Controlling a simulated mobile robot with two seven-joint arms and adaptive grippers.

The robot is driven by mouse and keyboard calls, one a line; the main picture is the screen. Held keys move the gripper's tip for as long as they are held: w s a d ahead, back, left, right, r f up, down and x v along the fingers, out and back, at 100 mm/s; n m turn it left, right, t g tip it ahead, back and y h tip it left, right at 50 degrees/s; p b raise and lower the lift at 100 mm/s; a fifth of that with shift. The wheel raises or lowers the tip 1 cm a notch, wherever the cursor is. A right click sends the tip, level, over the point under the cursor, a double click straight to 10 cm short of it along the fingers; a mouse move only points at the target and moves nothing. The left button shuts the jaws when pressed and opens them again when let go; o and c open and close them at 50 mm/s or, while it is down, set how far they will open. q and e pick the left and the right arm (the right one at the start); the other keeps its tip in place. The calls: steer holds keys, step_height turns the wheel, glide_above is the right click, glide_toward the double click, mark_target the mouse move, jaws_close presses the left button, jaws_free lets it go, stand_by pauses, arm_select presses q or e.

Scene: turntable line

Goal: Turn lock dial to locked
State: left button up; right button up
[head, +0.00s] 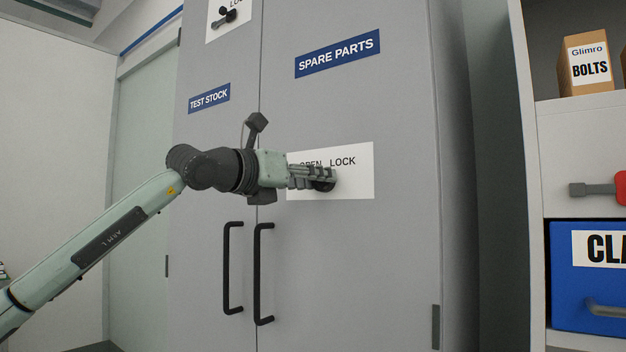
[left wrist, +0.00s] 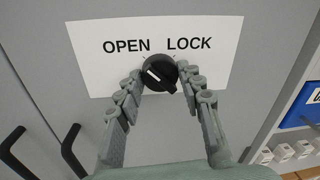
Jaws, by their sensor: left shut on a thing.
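The black lock dial (left wrist: 160,71) sits on a white plate (left wrist: 215,52) marked OPEN on the left and LOCK on the right. In the left wrist view a white mark on the dial lies left of its middle, on the OPEN side. My left gripper (head: 323,180) is shut on the dial, its fingers (left wrist: 160,86) on either side of it. In the head view the fingers hide most of the dial and part of the word OPEN. My right gripper is not in view.
The plate is on a grey cabinet door labelled SPARE PARTS (head: 338,53). Two black door handles (head: 264,275) hang below left. Another dial (head: 228,15) is at the top. A shelf with a BOLTS box (head: 588,62) and a blue bin (head: 565,285) stands at the right.

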arm_select(q)
steer(key=shift+s+d+r+m+y+b, duration=0.1)
steer(key=shift+m+y+b, duration=0.35)
steer(key=shift+m, duration=3.75)
steer(key=shift+d+m+y+b, duration=0.1)
steer(key=shift+m+y+b, duration=0.35)
steer(key=shift+m, duration=3.75)
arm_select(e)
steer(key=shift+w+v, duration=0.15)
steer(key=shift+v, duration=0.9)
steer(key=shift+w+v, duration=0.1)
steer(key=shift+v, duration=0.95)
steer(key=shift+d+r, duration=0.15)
arm_select(q)
steer(key=o, duration=1.2)
